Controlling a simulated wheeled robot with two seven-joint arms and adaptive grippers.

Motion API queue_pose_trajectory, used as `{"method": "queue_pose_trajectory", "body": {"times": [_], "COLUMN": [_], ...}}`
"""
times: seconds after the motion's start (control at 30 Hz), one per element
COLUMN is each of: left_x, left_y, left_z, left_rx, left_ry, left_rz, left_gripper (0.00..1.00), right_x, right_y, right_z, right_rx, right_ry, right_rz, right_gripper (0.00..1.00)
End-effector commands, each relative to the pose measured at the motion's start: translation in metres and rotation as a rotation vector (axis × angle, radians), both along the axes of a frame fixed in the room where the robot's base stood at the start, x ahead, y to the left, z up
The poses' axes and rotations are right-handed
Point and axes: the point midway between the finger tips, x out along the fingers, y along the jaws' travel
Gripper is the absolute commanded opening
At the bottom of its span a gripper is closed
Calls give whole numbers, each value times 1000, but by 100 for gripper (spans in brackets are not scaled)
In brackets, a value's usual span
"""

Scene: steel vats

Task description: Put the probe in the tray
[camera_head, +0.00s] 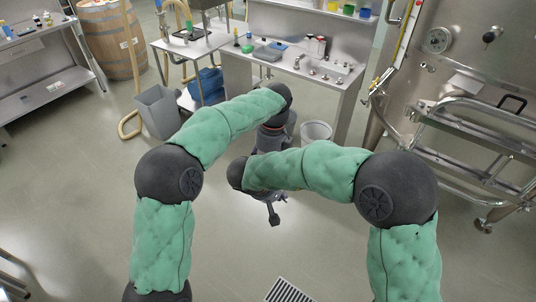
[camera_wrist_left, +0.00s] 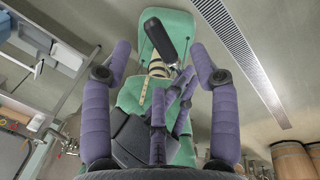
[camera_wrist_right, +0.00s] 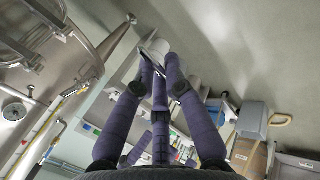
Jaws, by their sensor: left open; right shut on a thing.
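My right gripper (camera_wrist_right: 159,62) is shut, with its purple fingers close together at the tips. In the left wrist view, the fingers of the right gripper (camera_wrist_left: 183,85) hold what looks like the probe (camera_wrist_left: 160,38), with a long black rounded end. My left gripper (camera_wrist_left: 160,55) is open, its fingers wide apart on either side of the right gripper and probe. I cannot tell whether they touch. In the head view, a dark gripper (camera_head: 278,208), seemingly the right, shows low between my arms over the floor; the probe is not clear there. A shallow grey-blue tray (camera_head: 266,54) lies on the far bench.
A steel vat (camera_head: 440,70) with a rail frame is at right. The near floor is clear.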

Motion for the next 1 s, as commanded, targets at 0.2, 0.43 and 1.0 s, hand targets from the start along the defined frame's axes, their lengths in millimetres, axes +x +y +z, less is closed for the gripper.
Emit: {"method": "queue_pose_trajectory", "body": {"times": [0.2,0.43,1.0], "left_x": [-3,-4,-5], "left_y": [4,7,7], "left_z": [-37,-59,-65], "left_rx": [1,0,-1], "left_ry": [3,0,-1], "left_rz": [1,1,2], "left_gripper": [60,60,15], "right_x": [0,0,0], "right_y": [0,0,0], "right_z": [0,0,0], "right_rx": [0,0,1], "right_ry": [0,0,-1], "right_rz": [0,0,1], "right_gripper": [0,0,0]}}
